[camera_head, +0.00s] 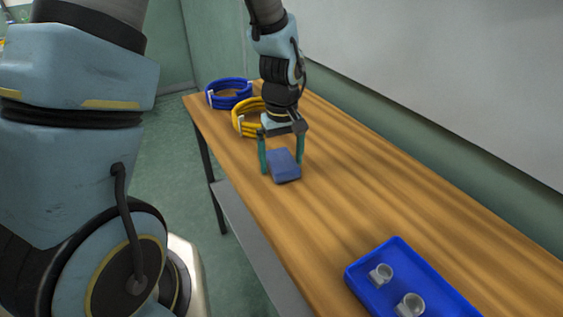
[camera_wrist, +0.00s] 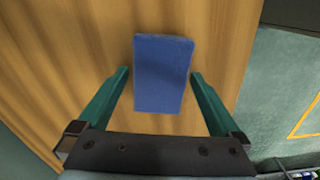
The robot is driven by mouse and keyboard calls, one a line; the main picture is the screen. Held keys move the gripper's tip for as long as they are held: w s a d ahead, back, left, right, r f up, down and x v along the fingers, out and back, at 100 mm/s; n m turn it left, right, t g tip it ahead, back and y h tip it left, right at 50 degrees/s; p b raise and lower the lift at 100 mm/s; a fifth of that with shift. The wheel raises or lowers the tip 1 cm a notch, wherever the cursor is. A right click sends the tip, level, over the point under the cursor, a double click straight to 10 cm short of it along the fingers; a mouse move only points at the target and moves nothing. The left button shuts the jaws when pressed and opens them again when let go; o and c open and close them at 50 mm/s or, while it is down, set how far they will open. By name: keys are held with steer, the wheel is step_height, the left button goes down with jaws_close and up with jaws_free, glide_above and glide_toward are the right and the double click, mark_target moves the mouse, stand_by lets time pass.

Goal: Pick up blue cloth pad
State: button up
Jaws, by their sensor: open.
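The blue cloth pad (camera_head: 283,167) is a flat-sided rectangular block on the wooden table. My gripper (camera_head: 282,168) is above it and pointing down, with its green fingers open, one on each side of the pad. In the wrist view the pad (camera_wrist: 163,75) lies between and beyond the fingertips of my gripper (camera_wrist: 160,73). A gap of wood shows on both sides of it, and the fingers do not appear to touch it.
A blue tray (camera_head: 358,284) holding small grey fittings (camera_head: 410,304) sits on the wooden table (camera_head: 370,190) at the near right. A yellow coil (camera_head: 240,120) and a blue coil (camera_head: 229,94) lie behind my gripper. A wall runs along the right side. The table between pad and tray is clear.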

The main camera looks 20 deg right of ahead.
mark_target(281, 160)
steer(key=c, duration=1.2)
step_height(281, 160, up, 10)
steer(key=shift+r+b, duration=0.1)
steer(key=shift+b, duration=0.75)
steer(key=o, duration=0.8)
steer(key=c, duration=0.6)
